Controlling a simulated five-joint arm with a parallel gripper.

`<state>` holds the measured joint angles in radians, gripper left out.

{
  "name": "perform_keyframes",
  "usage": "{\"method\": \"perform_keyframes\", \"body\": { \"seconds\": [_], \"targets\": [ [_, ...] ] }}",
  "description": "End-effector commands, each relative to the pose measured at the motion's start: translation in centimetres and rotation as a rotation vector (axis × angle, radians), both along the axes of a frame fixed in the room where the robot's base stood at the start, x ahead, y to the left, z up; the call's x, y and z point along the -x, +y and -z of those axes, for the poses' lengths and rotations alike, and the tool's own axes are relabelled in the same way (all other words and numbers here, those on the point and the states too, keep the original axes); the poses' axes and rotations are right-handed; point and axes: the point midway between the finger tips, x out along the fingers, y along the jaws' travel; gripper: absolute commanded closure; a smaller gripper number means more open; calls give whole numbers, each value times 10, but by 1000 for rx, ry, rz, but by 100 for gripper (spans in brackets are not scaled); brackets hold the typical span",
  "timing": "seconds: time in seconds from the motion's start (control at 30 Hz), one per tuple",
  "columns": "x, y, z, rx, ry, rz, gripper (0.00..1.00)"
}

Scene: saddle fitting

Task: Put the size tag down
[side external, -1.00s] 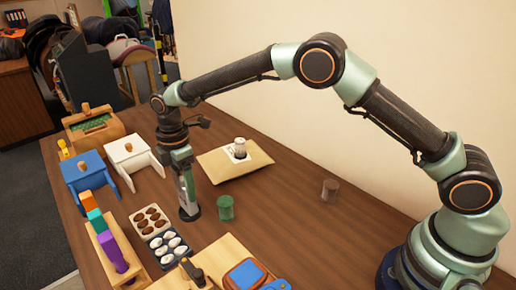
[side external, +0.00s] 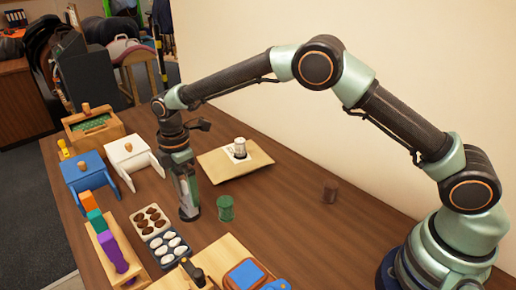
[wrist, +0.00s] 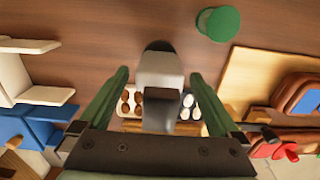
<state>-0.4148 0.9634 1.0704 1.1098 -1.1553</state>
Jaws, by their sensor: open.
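A grey-white upright piece with a dark foot, which looks to be the size tag (wrist: 160,65), stands between my fingers in the wrist view. In the side view its dark foot (side external: 189,214) shows at table level, and one finger partly hides the rest. My gripper (side external: 187,195) points straight down around it. In the wrist view the green fingers of my gripper (wrist: 160,95) are spread, with a gap on both sides of the piece. I cannot read any marking on it.
A green cylinder (side external: 225,208) stands close to the right of my gripper. Trays of brown (side external: 151,220) and white (side external: 168,247) pieces lie in front. A beige board (side external: 215,170) holds a pale cup (side external: 240,147). White (side external: 130,152) and blue (side external: 84,172) stands are left. The right table is mostly clear.

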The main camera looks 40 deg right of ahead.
Motion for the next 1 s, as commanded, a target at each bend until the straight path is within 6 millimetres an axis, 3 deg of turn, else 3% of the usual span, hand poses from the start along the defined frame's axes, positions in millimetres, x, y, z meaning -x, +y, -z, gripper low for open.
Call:
{"method": "perform_keyframes", "body": {
  "seconds": [0.5,0.73,0.87,1.0],
  "targets": [
    [-1,0,-96,-2,-5,0,2],
    [0,-1,-116,-1,-3,5,2],
    [2,-12,-133,-10,-23,66,2],
    [12,-42,-163,-35,-70,228,2]
  ]
}}
